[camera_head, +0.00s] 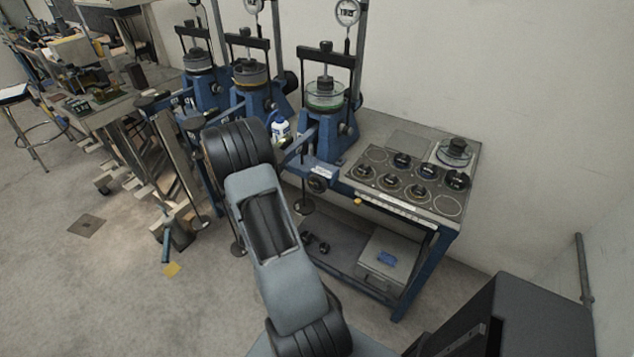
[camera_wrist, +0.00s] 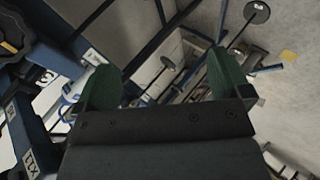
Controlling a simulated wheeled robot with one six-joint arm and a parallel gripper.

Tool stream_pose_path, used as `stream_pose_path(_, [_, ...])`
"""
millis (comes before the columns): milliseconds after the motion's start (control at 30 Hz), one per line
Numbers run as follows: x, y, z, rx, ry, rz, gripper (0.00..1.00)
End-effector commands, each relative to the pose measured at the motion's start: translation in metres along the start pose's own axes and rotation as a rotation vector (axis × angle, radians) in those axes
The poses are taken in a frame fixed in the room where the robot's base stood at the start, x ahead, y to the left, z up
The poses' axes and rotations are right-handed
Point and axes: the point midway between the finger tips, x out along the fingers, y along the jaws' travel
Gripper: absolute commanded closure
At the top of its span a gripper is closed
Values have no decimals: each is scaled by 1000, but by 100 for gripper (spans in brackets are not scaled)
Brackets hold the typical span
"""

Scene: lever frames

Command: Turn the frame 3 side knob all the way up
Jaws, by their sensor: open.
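Three blue lever frames stand in a row at the back. The rightmost, which I take as frame 3 (camera_head: 340,128), carries a green-tinted clear cell (camera_head: 325,93) and a dial on top. A round black knob (camera_head: 317,184) sits low at its front; a dark shape at its right side is too small to make out, so I cannot tell which is the side knob. My gripper (camera_wrist: 165,82) is open and empty, its green fingertips wide apart. In the head view my arm hides it. A black knob with yellow marks (camera_wrist: 14,35) is partly visible at the wrist view's upper left, apart from the fingers.
A white and blue bottle (camera_head: 281,129) stands beside frame 3; it also shows beyond the left finger in the wrist view (camera_wrist: 72,92). A bench with several black weights (camera_head: 420,172) stands right. Hanging rods and discs (camera_head: 305,207) crowd below the frames. The floor at left is partly clear.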

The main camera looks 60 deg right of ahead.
Motion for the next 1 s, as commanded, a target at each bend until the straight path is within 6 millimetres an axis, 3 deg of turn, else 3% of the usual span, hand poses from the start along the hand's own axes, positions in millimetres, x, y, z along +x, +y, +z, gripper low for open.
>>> stream_pose_path(133, [6,34,19,-227,-84,233,4])
stream_pose_path(300, [-4,71,34,-506,-247,472,4])
stream_pose_path(500, [-19,95,45,-715,-419,620,4])
stream_pose_path(733, [-16,109,50,-775,-481,659,4])
stream_pose_path(1000, [10,134,56,-773,-480,659,4])
